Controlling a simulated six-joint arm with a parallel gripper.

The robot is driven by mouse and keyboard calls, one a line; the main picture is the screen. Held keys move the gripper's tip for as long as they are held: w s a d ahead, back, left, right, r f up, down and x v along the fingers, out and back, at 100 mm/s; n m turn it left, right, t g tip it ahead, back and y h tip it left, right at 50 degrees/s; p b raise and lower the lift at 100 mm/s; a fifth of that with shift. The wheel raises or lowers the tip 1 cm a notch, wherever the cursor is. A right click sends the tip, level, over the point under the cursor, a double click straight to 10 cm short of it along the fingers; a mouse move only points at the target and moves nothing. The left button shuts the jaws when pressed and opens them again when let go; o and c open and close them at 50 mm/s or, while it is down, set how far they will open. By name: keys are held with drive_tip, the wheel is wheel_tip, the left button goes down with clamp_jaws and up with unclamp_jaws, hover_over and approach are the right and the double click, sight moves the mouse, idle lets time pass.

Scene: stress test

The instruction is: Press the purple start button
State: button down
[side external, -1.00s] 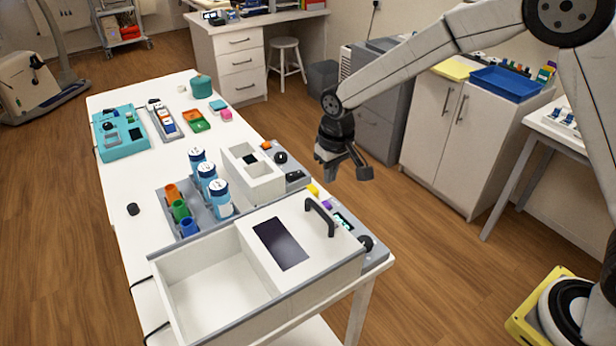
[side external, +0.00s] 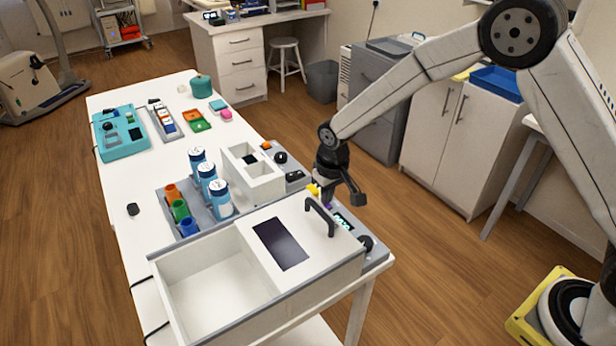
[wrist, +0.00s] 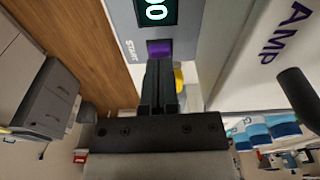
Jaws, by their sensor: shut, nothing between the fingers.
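The purple start button (wrist: 159,50) shows in the wrist view beside the word START, on the grey control panel of the white machine. My gripper (wrist: 160,66) is shut and empty, with its fingertips just at the near edge of the button. I cannot tell whether they touch it. In the side view a little purple of the button (side external: 328,206) shows just below my gripper (side external: 328,202). A lit green display (side external: 343,221) is beside the button, and it also shows in the wrist view (wrist: 156,10).
A yellow button (wrist: 179,78) is close by the fingers. The machine's sliding lid has a black handle (side external: 320,217), standing near my gripper. A black knob (side external: 365,243) is at the panel's end. Blue-labelled bottles (side external: 208,178) stand in a rack to the left.

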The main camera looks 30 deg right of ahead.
drive_tip(key=shift+f, duration=0.1)
idle(0.3)
drive_tip(key=shift+f, duration=0.5)
drive_tip(key=shift+s+r, duration=0.1)
drive_tip(key=shift+s+d+r, duration=0.1)
drive_tip(key=shift+s+r, duration=0.15)
drive_tip(key=shift+s, duration=0.45)
drive_tip(key=shift+s+r, duration=0.2)
drive_tip(key=shift+s, duration=0.5)
wheel_tip(320, 180, up, 8)
drive_tip(key=shift+s, duration=0.4)
drive_tip(key=shift+d+f, duration=0.1)
